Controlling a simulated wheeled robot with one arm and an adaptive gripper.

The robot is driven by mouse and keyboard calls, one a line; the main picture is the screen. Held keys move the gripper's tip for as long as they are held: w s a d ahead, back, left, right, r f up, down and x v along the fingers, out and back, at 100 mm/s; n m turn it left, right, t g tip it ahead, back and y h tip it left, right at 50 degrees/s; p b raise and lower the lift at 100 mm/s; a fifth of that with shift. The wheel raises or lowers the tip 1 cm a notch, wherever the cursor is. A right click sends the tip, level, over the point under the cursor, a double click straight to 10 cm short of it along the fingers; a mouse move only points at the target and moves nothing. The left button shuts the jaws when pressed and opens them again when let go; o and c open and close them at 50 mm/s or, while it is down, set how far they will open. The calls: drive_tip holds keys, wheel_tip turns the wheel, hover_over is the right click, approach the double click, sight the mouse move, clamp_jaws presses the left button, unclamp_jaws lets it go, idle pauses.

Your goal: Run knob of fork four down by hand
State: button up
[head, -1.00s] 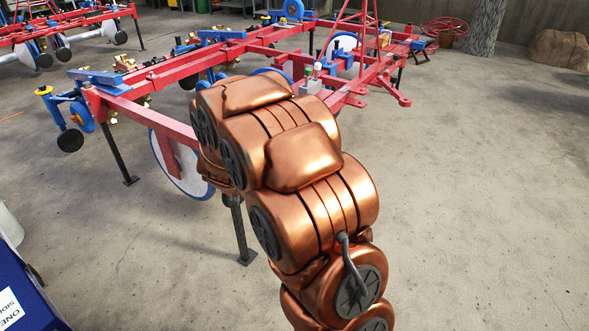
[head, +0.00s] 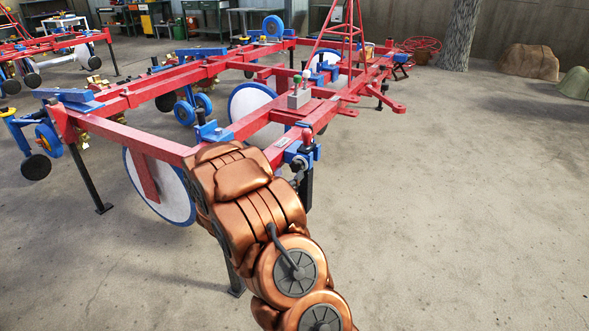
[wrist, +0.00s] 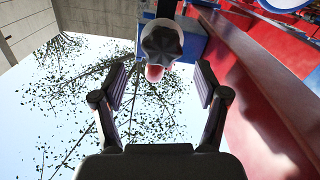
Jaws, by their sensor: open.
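In the wrist view, a dark star-shaped knob (wrist: 162,42) hangs below a blue bracket (wrist: 190,38), with a red-and-white piece (wrist: 154,73) showing at its lower edge. My gripper (wrist: 161,84) is open and empty. Its two fingers stand left and right below the knob in the picture, and I see no contact. In the head view, a blue fork part (head: 300,146) sits at the near right end of the red frame's front beam. My copper arm reaches up to it and hides most of the gripper there. I cannot read which fork number this is.
The red planter frame (head: 125,130) stands on legs, with large white discs (head: 160,188) below it. In the wrist view a red beam (wrist: 255,90) runs close to the right finger. The concrete floor on the right (head: 450,200) is clear.

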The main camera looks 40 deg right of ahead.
sight(296, 167)
drive_tip(key=shift+b+x, duration=0.7)
drive_tip(key=shift+x, duration=2)
drive_tip(key=shift+w, duration=0.1)
drive_tip(key=shift+c, duration=0.3)
drive_tip(key=c, duration=1.1)
drive_tip(key=m, duration=0.2)
drive_tip(key=shift+m+p, duration=0.3)
drive_tip(key=shift+m, duration=1.9)
